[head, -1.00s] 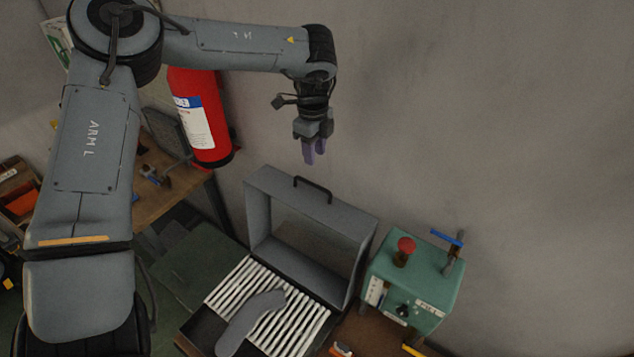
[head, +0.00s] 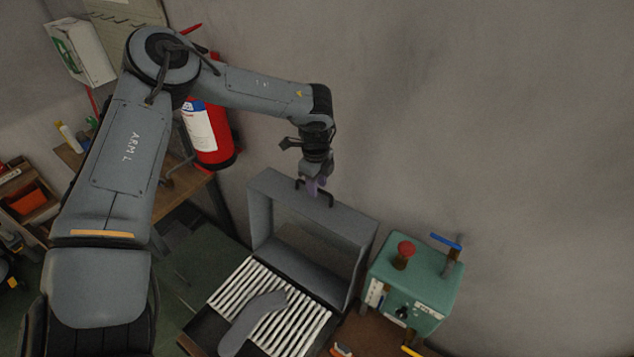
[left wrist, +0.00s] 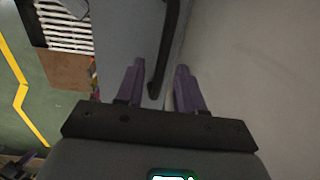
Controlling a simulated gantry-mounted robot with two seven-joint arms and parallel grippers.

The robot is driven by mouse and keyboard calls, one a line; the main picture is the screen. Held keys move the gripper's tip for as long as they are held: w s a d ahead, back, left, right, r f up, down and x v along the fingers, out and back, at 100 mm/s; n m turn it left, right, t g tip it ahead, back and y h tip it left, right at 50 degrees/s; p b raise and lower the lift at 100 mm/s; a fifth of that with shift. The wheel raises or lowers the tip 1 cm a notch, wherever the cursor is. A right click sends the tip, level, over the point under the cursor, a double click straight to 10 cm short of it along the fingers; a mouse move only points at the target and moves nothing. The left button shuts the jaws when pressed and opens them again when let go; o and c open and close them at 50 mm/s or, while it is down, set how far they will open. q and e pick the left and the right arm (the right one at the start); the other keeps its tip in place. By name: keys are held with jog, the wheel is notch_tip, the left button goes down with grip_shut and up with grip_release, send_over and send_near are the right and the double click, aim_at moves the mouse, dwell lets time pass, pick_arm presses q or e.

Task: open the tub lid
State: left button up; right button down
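The grey tub lid (head: 350,222) stands raised, nearly upright, at the back of the dark tub (head: 203,328). Its dark bar handle (head: 330,199) is on the upper edge. My left gripper (head: 314,187) is at the handle, its purple fingers pointing down. In the left wrist view the fingers (left wrist: 159,68) are apart, with the handle (left wrist: 165,60) running between them. A gap shows between the handle and the right-hand finger; whether the left-hand one touches it I cannot tell.
A grey sock-shaped form (head: 252,318) lies on white slats (head: 300,330) in front of the lid. A green control box (head: 425,280) with a red button (head: 405,250) stands to the right. A red fire extinguisher (head: 207,135) hangs behind my left arm. The wall is bare on the right.

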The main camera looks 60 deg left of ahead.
pick_arm(q)
grip_shut()
pick_arm(e)
jog(key=shift+d, duration=0.15)
